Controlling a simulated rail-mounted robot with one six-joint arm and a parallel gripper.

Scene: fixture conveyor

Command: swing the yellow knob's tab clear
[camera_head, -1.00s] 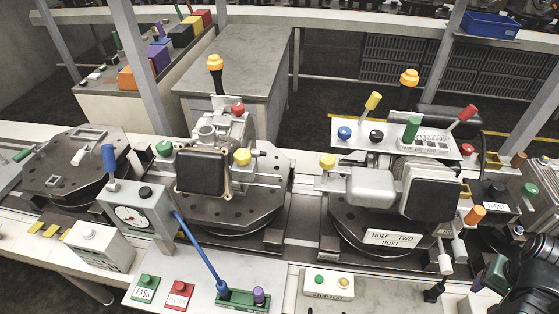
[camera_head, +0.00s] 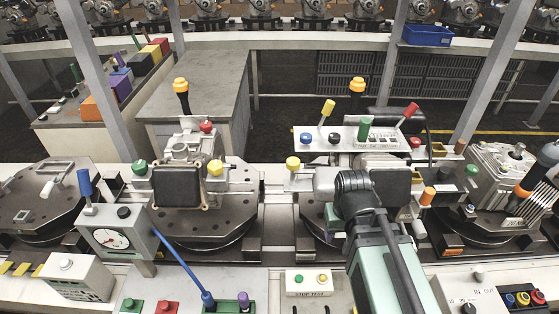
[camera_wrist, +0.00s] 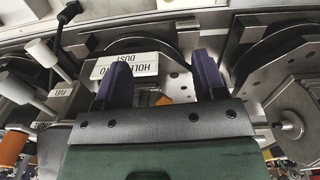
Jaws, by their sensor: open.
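In the head view one yellow knob (camera_head: 215,168) is on the right side of the left fixture, and another yellow knob (camera_head: 293,163) is on the left side of the middle fixture. I cannot make out a tab on either. In the wrist view my gripper (camera_wrist: 160,66) is open, its two purple fingers apart with nothing between the tips. It is over the middle fixture, by the white "HOLE TWO DUST" label (camera_wrist: 145,66), which the left finger partly covers. No yellow knob is clear in the wrist view. My arm hides the middle fixture's front in the head view.
A panel (camera_head: 345,146) with yellow, green and red levers stands behind the middle fixture. A gauge box (camera_head: 118,232) with a blue lever (camera_head: 85,183) stands front left. An orange knob (camera_head: 427,196) is right of my arm. A button box (camera_head: 308,283) sits in front.

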